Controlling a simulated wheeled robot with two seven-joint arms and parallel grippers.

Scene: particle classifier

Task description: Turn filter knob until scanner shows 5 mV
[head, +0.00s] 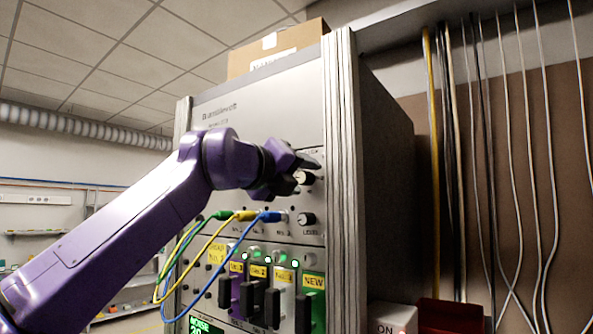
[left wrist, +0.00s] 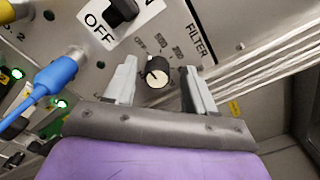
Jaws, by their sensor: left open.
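The filter knob (left wrist: 157,75) is a round black knob with a white face and a dark pointer mark. It sits by the word FILTER, with small setting labels around it. My left gripper (left wrist: 160,88) is open, with one pale finger on each side of the knob. I cannot tell whether either finger touches it. In the head view, my left gripper (head: 312,170) is at the upper black knob (head: 303,178) on the cabinet's front. A green-lit display (head: 204,326) at the bottom edge starts with "NOISE"; its lower part is cut off. My right gripper is not in view.
Below is a LEVEL knob (head: 306,219). Blue (head: 268,217), yellow and green cables plug in left of it. A black switch (left wrist: 122,8) marked OFF is near the filter knob. Handled modules stand lower. Free room lies right of the cabinet (head: 385,150), before hanging cables.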

